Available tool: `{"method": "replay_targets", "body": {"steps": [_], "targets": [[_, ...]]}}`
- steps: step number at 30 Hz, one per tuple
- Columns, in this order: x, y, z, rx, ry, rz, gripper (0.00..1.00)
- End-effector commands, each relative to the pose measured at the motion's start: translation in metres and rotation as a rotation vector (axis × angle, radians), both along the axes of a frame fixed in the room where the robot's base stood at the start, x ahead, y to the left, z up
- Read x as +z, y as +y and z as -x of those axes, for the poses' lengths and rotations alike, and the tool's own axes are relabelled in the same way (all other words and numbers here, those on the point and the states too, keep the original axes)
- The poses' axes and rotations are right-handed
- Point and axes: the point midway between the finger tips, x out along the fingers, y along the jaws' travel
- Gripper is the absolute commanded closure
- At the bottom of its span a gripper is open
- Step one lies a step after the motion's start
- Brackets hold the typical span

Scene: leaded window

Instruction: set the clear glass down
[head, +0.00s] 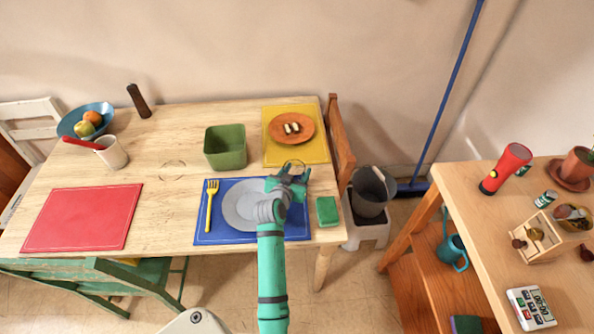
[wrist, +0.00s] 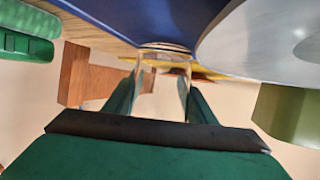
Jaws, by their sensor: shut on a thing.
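My gripper (head: 289,178) is over the upper right of the blue placemat (head: 296,229), right of the grey plate (head: 240,208). It is shut on the clear glass (head: 294,166), whose thin rim shows just beyond the fingertips. In the wrist view the glass (wrist: 164,58) sits between the two green fingers (wrist: 160,88), near the blue mat and the plate's edge. The glass is see-through and faint. I cannot tell whether its base touches the mat or hangs above it.
A green sponge (head: 327,211) lies just right of the mat. A yellow mat (head: 307,152) with an orange plate (head: 304,132) is behind, and a green bin (head: 226,148) is behind left. A yellow fork (head: 210,206) lies left of the grey plate. A faint ring (head: 173,170) shows on bare wood.

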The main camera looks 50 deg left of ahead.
Motion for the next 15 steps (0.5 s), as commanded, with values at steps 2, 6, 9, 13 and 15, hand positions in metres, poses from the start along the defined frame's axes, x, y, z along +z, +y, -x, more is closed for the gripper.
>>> {"method": "replay_targets", "body": {"steps": [2, 6, 9, 13, 15], "targets": [[-0.0005, 0.0008, 0.0007, 0.001, 0.000, 0.000, 0.37], [-0.0005, -0.0011, -0.0010, -0.002, 0.000, 0.000, 0.30], [-0.0005, -0.0036, -0.0031, -0.006, 0.000, 0.000, 0.30], [0.0016, -0.0037, -0.0032, -0.007, 0.000, 0.000, 0.30], [0.0036, -0.0044, 0.0000, -0.004, 0.000, 0.001, 0.30]]}}
